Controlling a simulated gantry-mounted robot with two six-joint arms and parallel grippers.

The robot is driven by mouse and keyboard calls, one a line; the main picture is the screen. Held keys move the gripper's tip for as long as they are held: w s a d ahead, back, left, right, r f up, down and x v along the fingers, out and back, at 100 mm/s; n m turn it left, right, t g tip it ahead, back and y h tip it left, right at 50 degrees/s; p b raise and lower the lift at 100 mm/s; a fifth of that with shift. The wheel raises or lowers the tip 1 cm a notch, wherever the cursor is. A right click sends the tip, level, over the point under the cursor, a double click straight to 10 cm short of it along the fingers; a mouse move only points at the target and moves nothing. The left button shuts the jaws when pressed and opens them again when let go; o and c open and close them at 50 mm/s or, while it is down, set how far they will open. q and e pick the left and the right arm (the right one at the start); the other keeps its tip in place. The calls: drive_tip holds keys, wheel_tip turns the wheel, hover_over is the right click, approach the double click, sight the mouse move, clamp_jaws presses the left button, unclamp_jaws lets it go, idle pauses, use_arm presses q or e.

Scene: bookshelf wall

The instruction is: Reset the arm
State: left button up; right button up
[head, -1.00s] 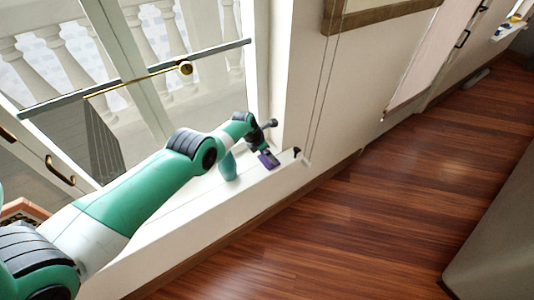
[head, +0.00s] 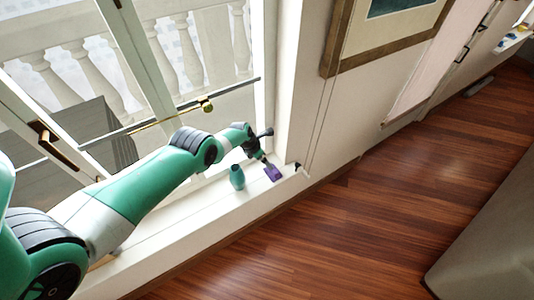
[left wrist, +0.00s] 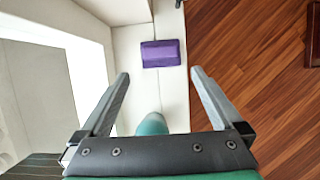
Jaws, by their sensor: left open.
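My left gripper (head: 264,147) is over the white window sill (head: 184,215), with its fingers apart and nothing between them. In the left wrist view the open fingers (left wrist: 158,74) point toward a purple box (left wrist: 160,53) lying on the sill. The box also shows in the head view (head: 272,172), just below the gripper. A teal vase (head: 237,177) stands on the sill left of the box. In the left wrist view the vase (left wrist: 152,124) is partly hidden by the gripper's base. My right gripper is in neither view.
A tall window with a brass handle (head: 46,138) and a thin rod with a gold knob (head: 206,105) lies behind my left arm. A framed picture (head: 385,45) hangs on the wall. The wooden floor (head: 390,185) is clear; a grey surface (head: 490,235) edges the right.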

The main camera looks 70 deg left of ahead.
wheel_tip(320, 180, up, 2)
drive_tip(key=shift+p, duration=0.45)
